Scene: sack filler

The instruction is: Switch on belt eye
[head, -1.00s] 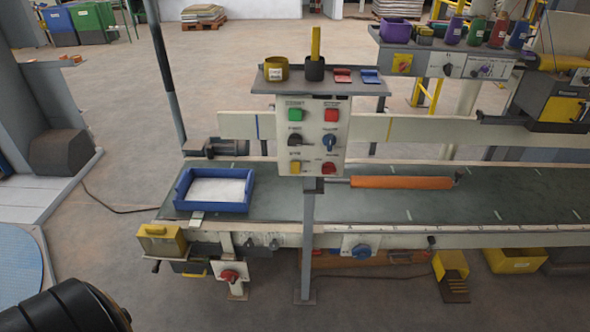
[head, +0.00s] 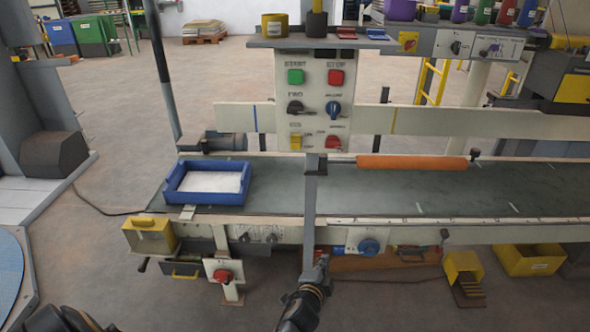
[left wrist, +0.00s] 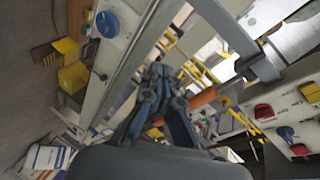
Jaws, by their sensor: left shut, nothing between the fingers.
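The control panel (head: 313,105) stands on a post in front of the belt. It has a green START button (head: 295,77) and a red STOP button (head: 336,78). Below are a black knob (head: 295,107), a blue knob (head: 333,109), a yellow switch (head: 295,142) and a red one (head: 333,142). The small labels are too blurred to tell which is the belt eye. My left gripper (head: 322,262) is shut and empty, low beside the post and well below the panel. It also shows in the left wrist view (left wrist: 158,72). My right gripper is not in view.
A blue tray (head: 172,199) with white contents sits on the belt's (head: 400,190) left end. The panel's post (head: 309,220) stands near my gripper. A shelf (head: 270,42) juts out above the panel.

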